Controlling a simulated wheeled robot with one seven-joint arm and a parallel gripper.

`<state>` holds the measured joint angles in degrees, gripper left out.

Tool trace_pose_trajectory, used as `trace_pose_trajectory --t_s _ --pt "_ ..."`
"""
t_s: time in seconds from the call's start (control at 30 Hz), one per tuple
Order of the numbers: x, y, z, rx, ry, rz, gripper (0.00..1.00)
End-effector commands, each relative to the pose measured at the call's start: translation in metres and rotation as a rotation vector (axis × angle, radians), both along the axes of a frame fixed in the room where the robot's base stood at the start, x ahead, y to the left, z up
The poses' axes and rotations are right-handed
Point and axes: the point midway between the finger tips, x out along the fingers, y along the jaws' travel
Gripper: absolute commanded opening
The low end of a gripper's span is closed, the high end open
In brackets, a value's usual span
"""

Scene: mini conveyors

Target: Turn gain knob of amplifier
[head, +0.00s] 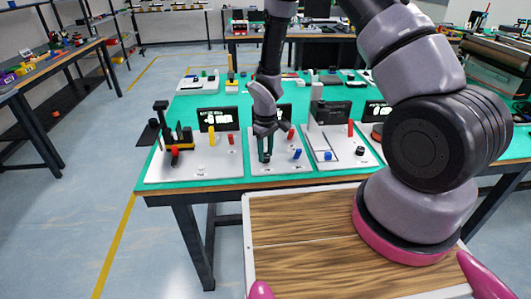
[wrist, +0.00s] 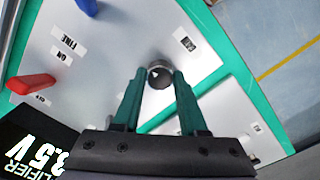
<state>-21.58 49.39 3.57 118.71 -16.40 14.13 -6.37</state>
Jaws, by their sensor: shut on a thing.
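The amplifier (head: 282,168) is a white panel on the green-topped table, the second from the left. In the wrist view its display (wrist: 30,155) reads "...LIFIER 3.5 V". A round dark knob with a silvery rim (wrist: 159,75) stands on the panel (wrist: 110,50); its small label is not legible. My gripper (head: 265,158) points down at the panel. In the wrist view my gripper (wrist: 161,78) has its two green fingers on either side of the knob, shut on it. The knob is hidden by the fingers in the head view.
On the amplifier are a red lever (wrist: 30,84) and a blue control (wrist: 86,6) near the "FINE" label. Similar panels stand at left (head: 190,170) and right (head: 335,155). A wooden-topped surface (head: 300,225) lies in front of the table.

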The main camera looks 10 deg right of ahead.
Motion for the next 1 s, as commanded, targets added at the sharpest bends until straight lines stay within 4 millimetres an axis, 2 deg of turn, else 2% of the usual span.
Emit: trace_pose_trajectory --t_s 0.4,0.87,0.9,0.93,0.97,1.0 --pt "0.0003 -0.0007 0.0002 -0.001 -0.001 -0.157 0.00" --pt "0.0001 -0.0007 0.0001 -0.001 0.000 -0.169 0.00" --pt "0.0001 -0.0007 0.0001 -0.001 0.000 -0.169 0.53" --pt "0.0001 -0.0007 0.0001 -0.001 0.000 -0.169 0.65" --pt "0.0001 -0.0006 0.0001 -0.001 0.000 -0.168 0.72" --pt "0.0001 -0.0006 0.0001 -0.001 0.000 -0.168 0.72"
